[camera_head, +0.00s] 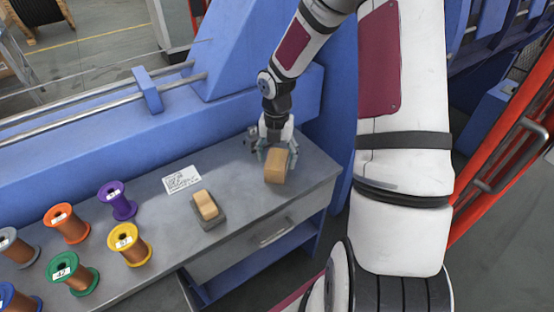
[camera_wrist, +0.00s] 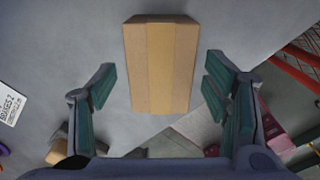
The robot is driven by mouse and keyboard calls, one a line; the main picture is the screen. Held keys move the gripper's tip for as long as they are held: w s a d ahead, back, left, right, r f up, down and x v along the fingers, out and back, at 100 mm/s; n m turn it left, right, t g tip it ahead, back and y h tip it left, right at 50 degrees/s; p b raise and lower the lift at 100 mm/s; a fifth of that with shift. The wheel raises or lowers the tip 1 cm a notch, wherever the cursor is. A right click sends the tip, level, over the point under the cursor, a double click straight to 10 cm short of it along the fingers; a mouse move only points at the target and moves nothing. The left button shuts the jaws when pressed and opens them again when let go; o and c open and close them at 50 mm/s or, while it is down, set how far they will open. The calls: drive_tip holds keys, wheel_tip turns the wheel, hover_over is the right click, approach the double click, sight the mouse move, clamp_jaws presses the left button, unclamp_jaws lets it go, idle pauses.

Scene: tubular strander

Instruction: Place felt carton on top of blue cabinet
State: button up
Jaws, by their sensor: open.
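The carton (camera_head: 277,166) is a small brown cardboard box with a lighter tape strip. It sits on the grey top near the right end of the bench (camera_head: 240,160). My gripper (camera_head: 273,152) is at the carton, with its fingers apart. In the wrist view the carton (camera_wrist: 160,65) lies between the two open green-padded fingers (camera_wrist: 160,80), with visible gaps on both sides. I cannot tell how deep the fingers reach. A blue boxy unit (camera_head: 488,118) stands at the right behind the red rail; I cannot tell whether it is the blue cabinet.
A tan block on a grey base (camera_head: 207,208) and a white label card (camera_head: 182,179) lie left of the carton. Several coloured spools (camera_head: 130,245) stand farther left. A blue machine frame (camera_head: 230,120) runs behind the bench. A red rail (camera_head: 500,150) is at the right.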

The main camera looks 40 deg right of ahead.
wheel_tip(320, 180, up, 10)
drive_tip(key=p, duration=0.2)
wheel_tip(320, 180, up, 9)
drive_tip(key=m+h, duration=0.2)
drive_tip(key=m, duration=0.5)
hover_over(277, 159)
drive_tip(key=s+a, duration=0.4)
drive_tip(key=s, duration=0.2)
drive_tip(key=s+a+r+m, duration=0.3)
drive_tip(key=s+m, duration=0.3)
drive_tip(key=s, duration=0.1)
drive_tip(key=s+a+r+m+t+y, duration=0.1)
drive_tip(key=s+a+r+m, duration=0.2)
drive_tip(key=s+m, duration=0.4)
drive_tip(key=s+a+r+m+t+y, duration=0.1)
drive_tip(key=s+a+r+m, duration=0.2)
drive_tip(key=s+a+m, duration=0.2)
drive_tip(key=s+m, duration=0.2)
drive_tip(key=s, duration=0.1)
drive_tip(key=shift+s+a+r, duration=0.15)
drive_tip(key=shift+r, duration=0.25)
drive_tip(key=shift+p, duration=0.3)
